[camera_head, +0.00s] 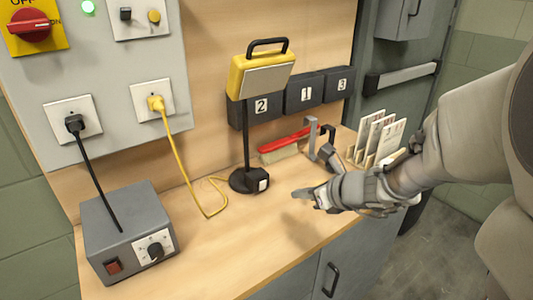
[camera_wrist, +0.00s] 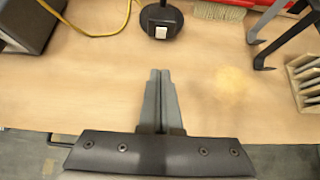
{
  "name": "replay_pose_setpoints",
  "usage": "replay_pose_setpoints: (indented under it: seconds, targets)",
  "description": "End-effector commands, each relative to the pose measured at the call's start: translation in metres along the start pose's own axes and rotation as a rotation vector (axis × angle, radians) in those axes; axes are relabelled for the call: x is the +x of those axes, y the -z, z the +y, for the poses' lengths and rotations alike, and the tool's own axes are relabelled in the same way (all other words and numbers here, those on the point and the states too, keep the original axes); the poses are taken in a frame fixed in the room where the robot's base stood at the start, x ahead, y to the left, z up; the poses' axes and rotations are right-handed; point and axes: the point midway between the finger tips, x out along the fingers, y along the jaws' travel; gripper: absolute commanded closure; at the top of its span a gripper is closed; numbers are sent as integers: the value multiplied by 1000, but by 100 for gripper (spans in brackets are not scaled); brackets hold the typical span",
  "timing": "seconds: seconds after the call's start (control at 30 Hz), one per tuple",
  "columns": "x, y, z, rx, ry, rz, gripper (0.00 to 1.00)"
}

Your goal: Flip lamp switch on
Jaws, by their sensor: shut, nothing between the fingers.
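The lamp (camera_head: 262,75) stands upright on the bench, with a yellow housing, a black handle on top, and a thin black post. Its face is pale and shows no clear glow. Its round black base (camera_head: 240,180) carries a small black box with a white switch (camera_head: 263,184) on the side toward me. In the wrist view the white switch (camera_wrist: 161,32) is straight ahead of the fingertips, with bare wood between. My gripper (camera_head: 297,194) is shut and empty, to the right of the base and apart from it; its closed fingers (camera_wrist: 160,72) point at the base.
A grey box (camera_head: 125,235) with a red switch and a dial sits at left. A yellow cord (camera_head: 190,180) runs from a wall outlet down to the bench. A red-handled brush (camera_head: 285,145), grey bracket (camera_head: 325,140) and card rack (camera_head: 378,140) stand at the back right.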

Motion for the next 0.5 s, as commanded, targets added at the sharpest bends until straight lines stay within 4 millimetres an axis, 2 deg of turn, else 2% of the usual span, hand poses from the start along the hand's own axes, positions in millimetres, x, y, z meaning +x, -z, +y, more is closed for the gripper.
replay_pose_setpoints:
  seconds: [0.13,0.23,0.5]
  targets:
    - [4,1,0,-1,-1,0,100]
    - [15,2,1,-3,-3,3,100]
    - [68,4,1,-5,-3,3,100]
